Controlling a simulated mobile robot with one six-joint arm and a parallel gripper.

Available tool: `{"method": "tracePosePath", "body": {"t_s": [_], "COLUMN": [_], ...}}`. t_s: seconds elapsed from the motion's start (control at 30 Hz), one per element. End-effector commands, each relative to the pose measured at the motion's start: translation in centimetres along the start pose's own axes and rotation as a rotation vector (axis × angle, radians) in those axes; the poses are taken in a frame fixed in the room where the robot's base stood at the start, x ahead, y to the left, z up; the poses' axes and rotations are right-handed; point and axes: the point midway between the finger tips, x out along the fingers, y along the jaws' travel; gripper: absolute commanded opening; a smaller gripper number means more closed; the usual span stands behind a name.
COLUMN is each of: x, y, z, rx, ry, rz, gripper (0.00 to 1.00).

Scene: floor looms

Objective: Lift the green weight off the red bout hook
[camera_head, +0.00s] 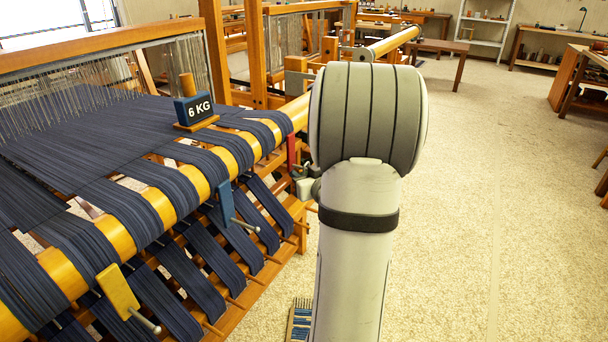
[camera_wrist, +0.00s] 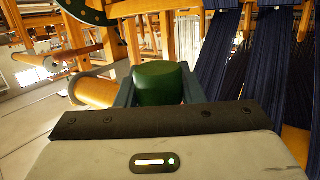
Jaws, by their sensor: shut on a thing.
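The green weight (camera_wrist: 160,85) shows in the wrist view as a dark green rounded block. My gripper (camera_wrist: 158,92) is shut on it, with a grey-blue finger on each side. In the head view the red bout hook (camera_head: 291,152) shows as a narrow red strip at the right end of the yellow front beam, beside my arm. My arm hides most of that area, and the green weight cannot be made out there. Whether the weight still touches the hook cannot be told.
A blue hook (camera_head: 225,203) and a yellow hook (camera_head: 118,292) sit on the loom's front beam (camera_head: 160,208). A blue 6 KG weight (camera_head: 194,108) stands on the dark warp. Dark warp bands (camera_wrist: 225,55) hang close on the right in the wrist view. Carpet (camera_head: 490,200) right of my arm is clear.

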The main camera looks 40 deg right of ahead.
Motion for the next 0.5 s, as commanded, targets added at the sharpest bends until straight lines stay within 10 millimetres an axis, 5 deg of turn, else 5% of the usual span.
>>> {"method": "tracePosePath", "body": {"t_s": [0.03,0.07,0.33,0.5], "x": [0.25,0.25,0.26,0.27], "y": [-0.15,-0.15,-0.18,-0.22], "z": [-1.73,-1.73,-1.72,-1.71], "rx": [-0.011,-0.011,-0.012,-0.013], "ry": [0.038,0.038,0.037,0.037], "rz": [-0.008,-0.008,-0.009,-0.011], "gripper": [0.00,0.35,0.57,0.60]}}
